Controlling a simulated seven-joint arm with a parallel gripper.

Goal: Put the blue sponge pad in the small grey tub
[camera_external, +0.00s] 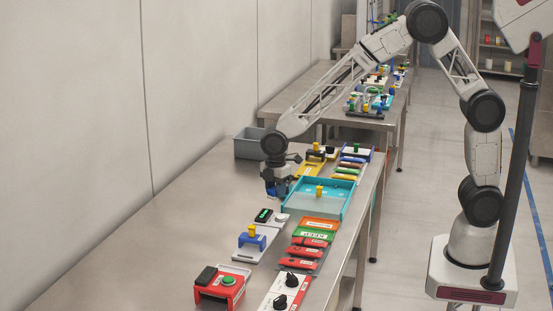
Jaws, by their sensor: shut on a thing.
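The small grey tub (246,146) stands on the steel table near the wall, behind and to the left of my gripper. My gripper (272,188) points down over the table at the left end of a teal tray. It is shut on a small blue thing (271,194), which looks like the blue sponge pad; it is small and partly hidden by the fingers. The gripper is apart from the tub, nearer the camera and to its right. The inside of the tub is mostly hidden.
The teal tray (347,200) with a yellow knob lies right of my gripper. Nearer stand a white block with a blue handle (252,240), a red box with a green button (222,287) and several red and green panels. The table's left side is clear.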

